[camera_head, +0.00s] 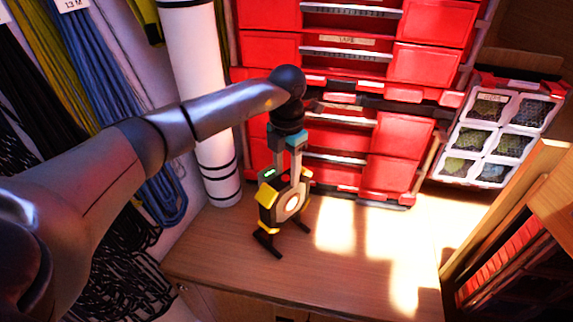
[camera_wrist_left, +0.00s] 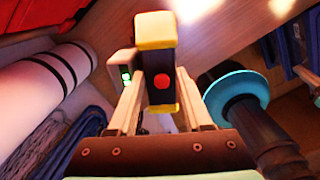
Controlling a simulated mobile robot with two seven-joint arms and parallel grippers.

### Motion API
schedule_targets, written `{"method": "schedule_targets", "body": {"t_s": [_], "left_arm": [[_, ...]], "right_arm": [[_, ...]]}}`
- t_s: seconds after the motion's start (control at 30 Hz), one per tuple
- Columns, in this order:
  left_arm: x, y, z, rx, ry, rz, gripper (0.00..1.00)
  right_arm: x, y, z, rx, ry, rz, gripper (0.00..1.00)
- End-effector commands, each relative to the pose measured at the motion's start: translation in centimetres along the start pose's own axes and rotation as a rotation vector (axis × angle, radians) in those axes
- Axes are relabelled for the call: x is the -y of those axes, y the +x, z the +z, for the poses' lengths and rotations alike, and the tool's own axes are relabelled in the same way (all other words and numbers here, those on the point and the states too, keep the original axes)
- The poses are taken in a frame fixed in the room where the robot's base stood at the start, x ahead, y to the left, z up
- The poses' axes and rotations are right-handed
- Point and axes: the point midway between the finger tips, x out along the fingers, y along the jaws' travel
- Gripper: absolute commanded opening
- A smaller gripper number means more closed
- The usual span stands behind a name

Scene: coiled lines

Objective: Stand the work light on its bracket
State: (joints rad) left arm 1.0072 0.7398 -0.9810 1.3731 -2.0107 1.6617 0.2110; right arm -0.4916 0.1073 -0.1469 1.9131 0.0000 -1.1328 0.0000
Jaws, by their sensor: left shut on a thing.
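The work light (camera_head: 269,196) has a dark body with yellow corners, a pale round lamp face and a small green display. It is roughly upright over the wooden worktop, with dark bracket feet (camera_head: 267,245) below it. I cannot tell whether the feet bear on the wood. My left gripper (camera_head: 288,172) comes down from above and is shut on the light's upper part. In the left wrist view the light (camera_wrist_left: 155,62) shows yellow edges and a red button between my fingers (camera_wrist_left: 160,108). My right gripper is not in view.
Red drawer cabinets (camera_head: 370,150) stand close behind the light. A white roll (camera_head: 215,160) and hanging coiled lines (camera_head: 95,75) are at the left. A rack of clear bins (camera_head: 495,130) stands at the right. The sunlit worktop (camera_head: 375,245) right of the light is clear.

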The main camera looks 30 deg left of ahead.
Motion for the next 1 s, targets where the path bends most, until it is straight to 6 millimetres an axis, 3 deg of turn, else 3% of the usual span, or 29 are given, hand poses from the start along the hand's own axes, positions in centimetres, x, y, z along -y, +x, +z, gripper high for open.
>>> {"method": "schedule_targets", "body": {"t_s": [0.47, 0.5, 0.73, 1.0], "left_arm": [[-0.06, 0.29, 0.14, 0.006, -0.001, 0.001, 0.00], [-0.02, 0.51, -0.03, -0.001, -0.001, 0.000, 0.54], [-0.03, 0.49, -0.03, -0.001, -0.001, 0.000, 0.80], [-0.03, 0.40, -0.02, -0.001, -0.001, 0.000, 0.80]], "right_arm": [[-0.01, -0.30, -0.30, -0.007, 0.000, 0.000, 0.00], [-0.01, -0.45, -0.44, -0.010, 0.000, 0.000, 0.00], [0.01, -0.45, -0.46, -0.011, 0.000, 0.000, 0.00], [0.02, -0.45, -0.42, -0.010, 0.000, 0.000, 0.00]]}}
